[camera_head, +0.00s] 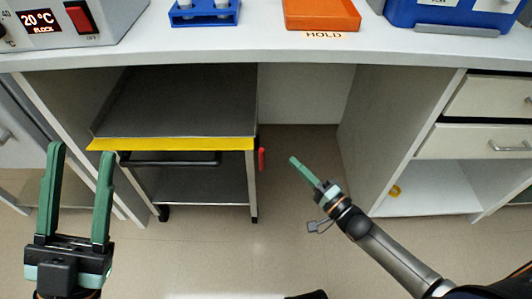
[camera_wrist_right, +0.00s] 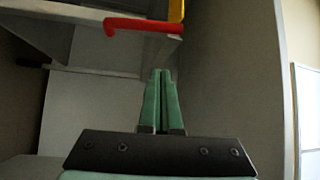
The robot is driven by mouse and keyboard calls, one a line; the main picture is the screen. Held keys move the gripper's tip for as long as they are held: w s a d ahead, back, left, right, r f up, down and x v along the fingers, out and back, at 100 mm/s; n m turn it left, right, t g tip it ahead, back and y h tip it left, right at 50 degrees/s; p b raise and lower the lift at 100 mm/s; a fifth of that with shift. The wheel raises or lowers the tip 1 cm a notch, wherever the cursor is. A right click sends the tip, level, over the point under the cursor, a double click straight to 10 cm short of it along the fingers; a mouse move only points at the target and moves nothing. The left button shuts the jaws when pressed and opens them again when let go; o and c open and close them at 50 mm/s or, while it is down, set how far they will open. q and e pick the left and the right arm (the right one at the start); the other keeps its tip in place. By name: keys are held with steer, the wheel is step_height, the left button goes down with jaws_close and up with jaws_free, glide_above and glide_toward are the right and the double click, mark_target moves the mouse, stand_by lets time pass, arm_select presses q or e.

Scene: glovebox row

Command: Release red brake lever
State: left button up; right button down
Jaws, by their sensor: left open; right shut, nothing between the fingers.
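The red brake lever (camera_head: 262,159) is on the right side of a grey cart with a yellow front edge (camera_head: 170,144), under the bench. In the right wrist view the lever (camera_wrist_right: 142,26) runs sideways near the top, bent down at its left end. My right gripper (camera_head: 292,160) is shut and empty, to the right of the lever and apart from it. In the right wrist view its green fingertips (camera_wrist_right: 161,72) point up below the lever. My left gripper (camera_head: 82,150) is open and empty, in front of the cart's left side.
The bench top (camera_head: 250,47) overhangs the cart. A blue rack (camera_head: 204,14), an orange tray (camera_head: 322,14) labelled HOLD and a heater block stand on it. A cabinet panel (camera_head: 385,135) and drawers (camera_head: 487,138) stand to the right. The floor between cart and cabinet is clear.

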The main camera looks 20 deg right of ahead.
mark_target(262, 156)
steer(key=shift+a, duration=0.1)
arm_select(q)
steer(key=shift+d+f+b, duration=0.2)
steer(key=shift+f+b, duration=1.7)
steer(key=shift+f, duration=0.2)
arm_select(e)
steer(key=w+a, duration=0.5)
steer(key=shift+w+a+r, duration=0.2)
steer(key=shift+a+r, duration=0.2)
